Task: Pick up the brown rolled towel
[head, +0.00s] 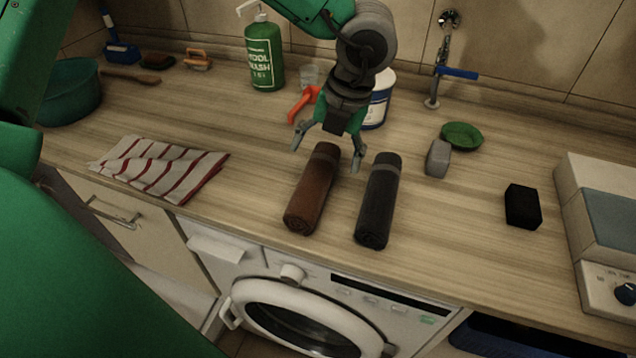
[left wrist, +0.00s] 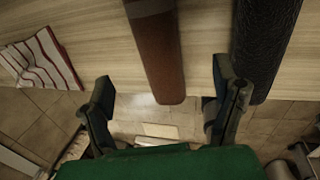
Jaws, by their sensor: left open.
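The brown rolled towel (head: 312,192) lies on the wooden counter near its front edge, with a grey band around its far part. A dark grey or black rolled towel (head: 378,205) lies beside it on the right. My left gripper (head: 328,160) is open above the far end of the brown towel, one finger to each side of it in the head view. In the left wrist view the brown towel (left wrist: 158,55) shows between the open fingers (left wrist: 165,105), and the black towel (left wrist: 262,50) is behind the right finger. I see no contact. My right gripper is not in view.
A red-striped cloth (head: 160,168) lies at left. A green soap bottle (head: 264,55), a red-handled item (head: 302,104) and a white tub (head: 377,100) stand behind. A grey block (head: 438,158), green dish (head: 462,135) and black block (head: 522,206) lie at right. A washing machine (head: 300,300) is below.

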